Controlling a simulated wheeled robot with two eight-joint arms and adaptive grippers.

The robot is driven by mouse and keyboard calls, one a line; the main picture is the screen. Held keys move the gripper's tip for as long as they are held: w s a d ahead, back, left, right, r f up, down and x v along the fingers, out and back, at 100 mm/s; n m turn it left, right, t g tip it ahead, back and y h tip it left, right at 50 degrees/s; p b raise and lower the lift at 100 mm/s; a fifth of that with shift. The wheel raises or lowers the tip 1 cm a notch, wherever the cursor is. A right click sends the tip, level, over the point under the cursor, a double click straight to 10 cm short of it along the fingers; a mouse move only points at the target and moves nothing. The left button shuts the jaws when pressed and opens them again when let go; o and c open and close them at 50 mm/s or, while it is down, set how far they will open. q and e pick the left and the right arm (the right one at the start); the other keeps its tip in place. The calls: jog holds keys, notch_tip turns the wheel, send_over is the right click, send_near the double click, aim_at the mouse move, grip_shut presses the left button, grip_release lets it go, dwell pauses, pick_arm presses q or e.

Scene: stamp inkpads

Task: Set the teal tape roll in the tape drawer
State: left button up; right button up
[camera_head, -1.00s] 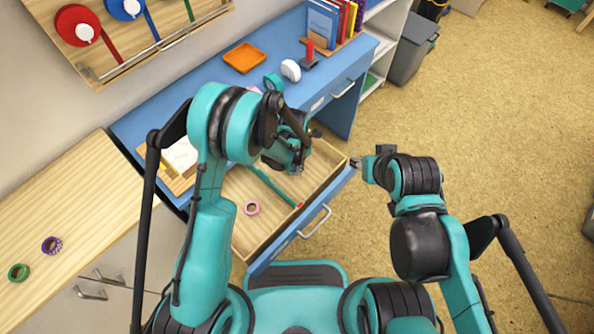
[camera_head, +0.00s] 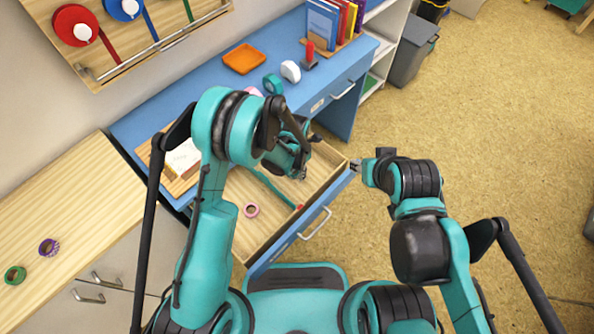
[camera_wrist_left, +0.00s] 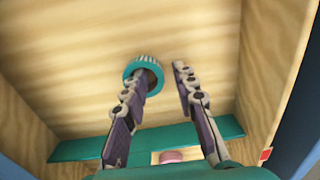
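The open wooden tape drawer (camera_head: 245,234) has a teal divider (camera_wrist_left: 217,127). In the left wrist view, a teal tape roll (camera_wrist_left: 133,67) with a striped side is in the compartment on the far side of the divider from a pink roll (camera_wrist_left: 172,156). My left gripper (camera_wrist_left: 165,69) points down into that compartment with its fingers apart; it also shows in the head view (camera_head: 304,176). One finger overlaps the roll's hole; I cannot tell whether it is inside it. The roll is hidden in the head view. My right gripper (camera_head: 356,165) is by the drawer's front corner.
A teal round item (camera_head: 272,84), a white one (camera_head: 290,71), an orange tray (camera_head: 244,59) and a red-handled stamp (camera_head: 309,53) are on the blue desk (camera_head: 215,93). Purple (camera_head: 49,247) and green (camera_head: 15,275) rolls lie on the left wooden counter.

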pick_arm(q)
notch_tip(320, 180, up, 11)
jog(key=p, duration=0.4)
notch_tip(320, 180, up, 10)
jog(key=f+m+t, duration=0.1)
jog(key=m, duration=0.4)
send_over(297, 174)
jog(key=a, duration=0.5)
jog(key=s+a+r+m+t, duration=0.6)
jog(key=s+a+r+m, duration=0.7)
jog(key=m, duration=0.9)
jog(key=shift+s+a, duration=0.7)
jog(key=shift+a, duration=0.1)
